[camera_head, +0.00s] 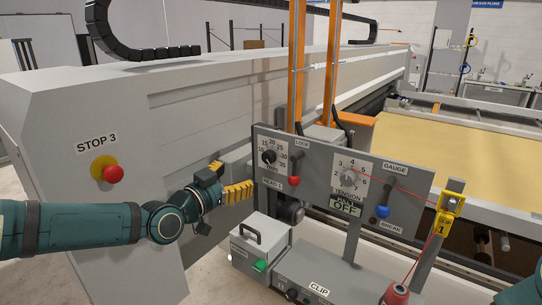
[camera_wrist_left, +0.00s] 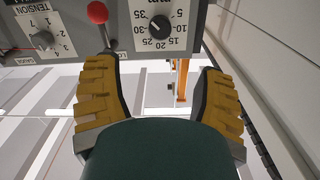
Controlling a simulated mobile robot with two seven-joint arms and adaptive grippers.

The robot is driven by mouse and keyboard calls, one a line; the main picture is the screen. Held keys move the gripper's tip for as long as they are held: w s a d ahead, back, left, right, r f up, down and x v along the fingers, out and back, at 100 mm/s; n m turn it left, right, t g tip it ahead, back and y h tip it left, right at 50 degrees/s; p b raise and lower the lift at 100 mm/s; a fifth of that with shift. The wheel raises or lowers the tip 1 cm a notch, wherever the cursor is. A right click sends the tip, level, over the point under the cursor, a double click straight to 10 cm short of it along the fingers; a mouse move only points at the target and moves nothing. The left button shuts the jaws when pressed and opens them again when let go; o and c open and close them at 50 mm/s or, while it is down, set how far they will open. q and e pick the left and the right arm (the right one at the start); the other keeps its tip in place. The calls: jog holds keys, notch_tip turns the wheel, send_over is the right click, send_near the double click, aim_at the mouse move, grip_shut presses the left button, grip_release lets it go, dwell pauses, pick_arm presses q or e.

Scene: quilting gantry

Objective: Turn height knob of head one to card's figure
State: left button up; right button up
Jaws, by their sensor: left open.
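The height knob (camera_head: 268,157) is a black round knob on the upper left of the grey head one panel (camera_head: 315,178). I cannot make out a card with a figure. My right gripper is out of view.
Beside the knob is a red-tipped lock lever (camera_head: 294,181). Further right are the tension dial (camera_head: 349,177), a blue-tipped lever (camera_head: 382,211) and a yellow clip (camera_head: 449,205). A red stop button (camera_head: 113,174) sits on the machine's end. A box with a handle (camera_head: 262,240) stands below.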

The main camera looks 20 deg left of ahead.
aim_at(266, 158)
pick_arm(q)
jog(key=shift+b+x, duration=0.5)
jog(key=shift+x, duration=6.05)
jog(key=shift+f, duration=0.1)
jog(key=c, duration=1.2)
